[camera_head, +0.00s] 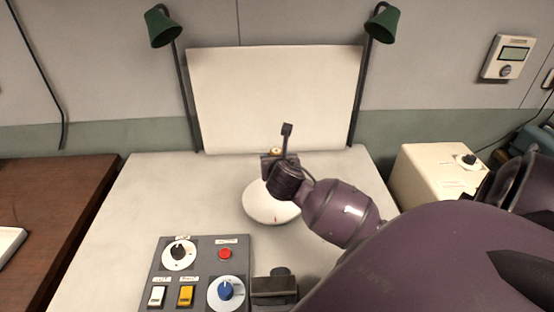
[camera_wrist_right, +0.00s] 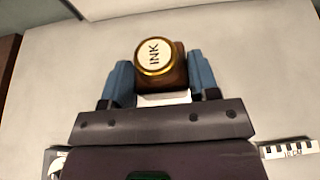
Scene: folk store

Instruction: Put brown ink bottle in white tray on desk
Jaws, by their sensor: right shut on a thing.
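The brown ink bottle (camera_wrist_right: 174,78) has a gold-rimmed cap marked INK. In the right wrist view it is upright between the blue fingers of my right gripper (camera_wrist_right: 163,85), which is shut on it. In the head view my right gripper (camera_head: 274,161) is near the back of the desk, with the bottle's cap (camera_head: 276,150) just showing at its tip. The bottle's height above the desk is unclear. My left gripper is not in view.
The pale desk (camera_head: 130,200) has a grey control panel (camera_head: 204,268) at its front. An upright white board (camera_head: 275,95) stands at the back between two green lamps (camera_head: 165,30). A cream box (camera_head: 430,170) is at the right. The desk's left side is clear.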

